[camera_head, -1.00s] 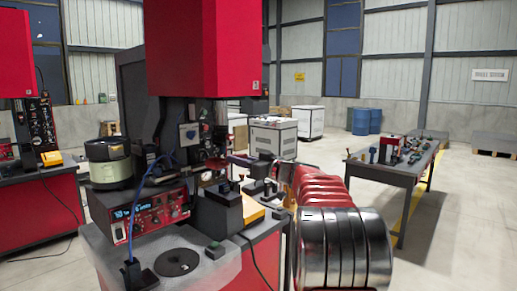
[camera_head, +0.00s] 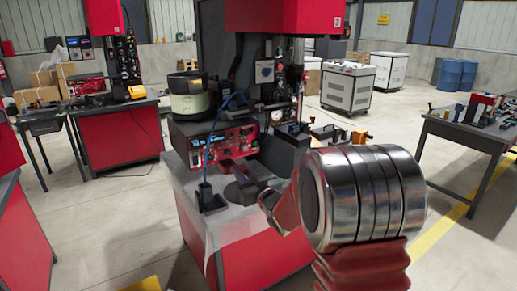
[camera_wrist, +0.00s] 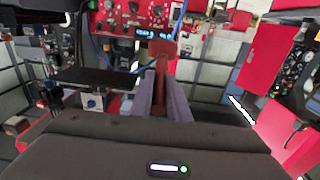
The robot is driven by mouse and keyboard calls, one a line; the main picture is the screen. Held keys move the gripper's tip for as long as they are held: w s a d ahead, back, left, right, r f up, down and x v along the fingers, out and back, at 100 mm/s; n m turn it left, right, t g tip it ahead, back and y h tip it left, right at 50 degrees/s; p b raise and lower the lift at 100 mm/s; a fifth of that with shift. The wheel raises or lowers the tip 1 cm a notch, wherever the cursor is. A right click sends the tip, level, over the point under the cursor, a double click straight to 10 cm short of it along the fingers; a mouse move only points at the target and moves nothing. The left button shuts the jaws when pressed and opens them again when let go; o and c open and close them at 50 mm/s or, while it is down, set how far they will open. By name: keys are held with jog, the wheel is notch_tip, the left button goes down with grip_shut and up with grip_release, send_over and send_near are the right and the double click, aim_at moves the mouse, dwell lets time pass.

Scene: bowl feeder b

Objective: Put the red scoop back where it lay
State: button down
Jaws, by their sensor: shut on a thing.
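The red scoop (camera_wrist: 161,76) shows in the wrist view as a dull red piece with a broad end and a narrow stem. My gripper (camera_wrist: 161,88) is shut on the stem, with a grey-purple finger on each side. The scoop's broad end sticks out beyond the fingertips. In the head view my large metal arm joint and red sleeve cover much of the right front. I cannot make out the scoop or the gripper clearly there. The place where the scoop lay cannot be told from these frames.
A grey-topped bench (camera_head: 203,232) carries a red control box (camera_head: 226,143) with a blue cable and a pale round drum (camera_head: 193,104). A red machine housing (camera_head: 283,17) hangs above. A side table (camera_head: 462,132) stands right.

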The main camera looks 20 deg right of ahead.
jog(key=s+a+f+m+h, duration=0.1)
jog(key=s+a+f, duration=0.3)
jog(key=s+f, duration=0.1)
jog(key=s+a+f+h, duration=0.1)
jog(key=s+a+f, duration=0.3)
jog(key=f, duration=0.3)
jog(key=shift+s+a+f+m+h, duration=0.25)
jog(key=shift+s+f+m+h, duration=0.05)
jog(key=shift+s+m+h, duration=0.1)
